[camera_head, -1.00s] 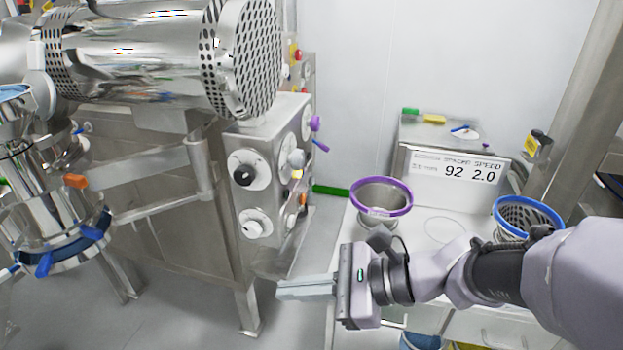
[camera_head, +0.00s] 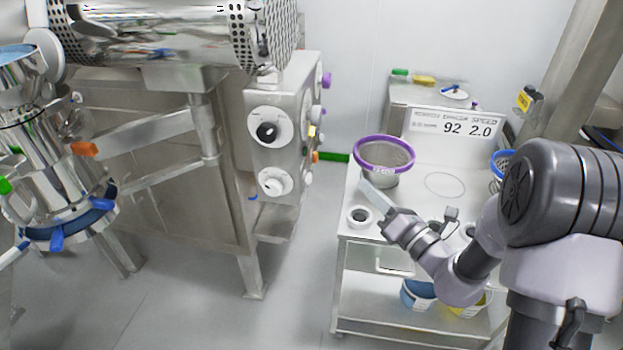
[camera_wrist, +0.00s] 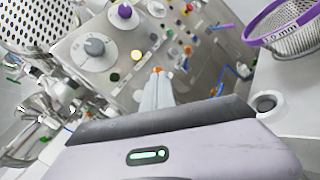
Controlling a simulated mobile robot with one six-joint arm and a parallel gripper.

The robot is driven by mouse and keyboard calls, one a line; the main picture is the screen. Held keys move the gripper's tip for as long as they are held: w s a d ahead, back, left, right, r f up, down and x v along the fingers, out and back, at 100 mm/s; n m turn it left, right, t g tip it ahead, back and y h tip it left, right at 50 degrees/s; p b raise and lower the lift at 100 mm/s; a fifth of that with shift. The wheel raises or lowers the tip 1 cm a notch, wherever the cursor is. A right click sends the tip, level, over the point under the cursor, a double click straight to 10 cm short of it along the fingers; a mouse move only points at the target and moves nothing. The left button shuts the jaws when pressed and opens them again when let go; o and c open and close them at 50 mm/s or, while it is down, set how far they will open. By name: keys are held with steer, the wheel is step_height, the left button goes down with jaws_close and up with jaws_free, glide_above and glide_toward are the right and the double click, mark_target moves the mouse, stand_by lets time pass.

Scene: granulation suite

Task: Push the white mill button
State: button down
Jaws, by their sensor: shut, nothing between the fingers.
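My gripper (camera_head: 364,186) is shut and empty, its pale fingers pointing up and left, in front of the purple-rimmed sieve in the head view. In the wrist view my gripper's fingertips (camera_wrist: 158,80) show against the steel control panel (camera_wrist: 118,35), apart from it as far as I can tell. The panel's front (camera_head: 272,98) carries two white dials with knobs (camera_head: 267,131) in the head view. Its side, seen obliquely, carries small coloured and pale controls. I cannot tell which control is the white mill button.
A purple-rimmed sieve (camera_head: 385,155) stands on a white trolley (camera_head: 440,205), right of the panel. A small white ring-shaped piece (camera_head: 360,217) sits at the trolley's near left corner. A display (camera_head: 455,126) reads 92 and 2.0. Floor between machine and trolley is clear.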

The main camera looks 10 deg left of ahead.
mark_target(308, 179)
steer(key=a+p, duration=0.1)
steer(key=a, duration=0.7)
steer(key=shift+a, duration=0.4)
steer(key=shift+w+a, duration=0.1)
stand_by(1.5)
steer(key=shift+a+p, duration=0.3)
